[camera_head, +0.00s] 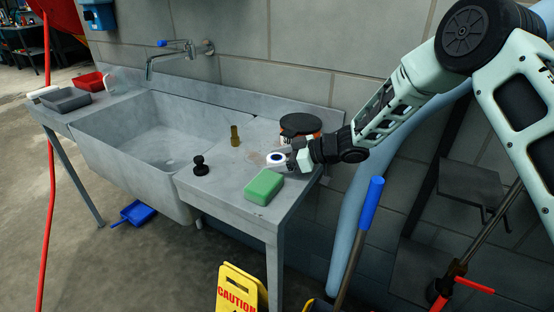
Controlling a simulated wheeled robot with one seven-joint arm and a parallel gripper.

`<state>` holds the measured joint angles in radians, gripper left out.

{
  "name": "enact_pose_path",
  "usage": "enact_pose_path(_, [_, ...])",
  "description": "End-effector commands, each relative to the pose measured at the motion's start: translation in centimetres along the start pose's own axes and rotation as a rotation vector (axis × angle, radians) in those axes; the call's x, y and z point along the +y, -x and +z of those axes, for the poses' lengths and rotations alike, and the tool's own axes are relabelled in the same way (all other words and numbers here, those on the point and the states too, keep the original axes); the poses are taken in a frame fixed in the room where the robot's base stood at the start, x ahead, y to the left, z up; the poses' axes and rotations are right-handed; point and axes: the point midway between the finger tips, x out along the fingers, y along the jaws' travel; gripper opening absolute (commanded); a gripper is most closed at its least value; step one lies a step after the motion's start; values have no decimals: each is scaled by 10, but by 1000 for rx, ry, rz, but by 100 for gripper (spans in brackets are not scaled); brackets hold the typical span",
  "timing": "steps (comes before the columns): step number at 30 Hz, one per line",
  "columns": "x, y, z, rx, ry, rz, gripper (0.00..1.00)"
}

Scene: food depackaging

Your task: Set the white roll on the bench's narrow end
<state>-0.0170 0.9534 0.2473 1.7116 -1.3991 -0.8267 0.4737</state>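The white roll (275,158) shows as a small white ring with a dark centre, on or just above the right-hand part of the grey metal bench (222,185). My gripper (284,160) reaches in from the right, low over the bench, with its fingers at the roll. The picture is too small to tell whether the fingers grip it or whether it touches the bench top. The bench's narrow end (84,112) is the strip at the far left, beyond the sink basin.
A green block (264,187), a black knobbed item (201,166), a brass cylinder (235,136) and a dark round-topped container (300,125) stand around the gripper. A grey tray (67,100), a red tray (89,82) and a pale item (42,92) occupy the narrow end. The tap (170,58) overhangs the sink.

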Motion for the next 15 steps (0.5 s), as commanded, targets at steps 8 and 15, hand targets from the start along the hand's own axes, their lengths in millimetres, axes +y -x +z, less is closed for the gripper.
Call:
enact_pose_path(8, [1, 10, -2, -1, 0, 2, 68])
enact_pose_path(15, [1, 57, -2, 0, 2, 4, 68])
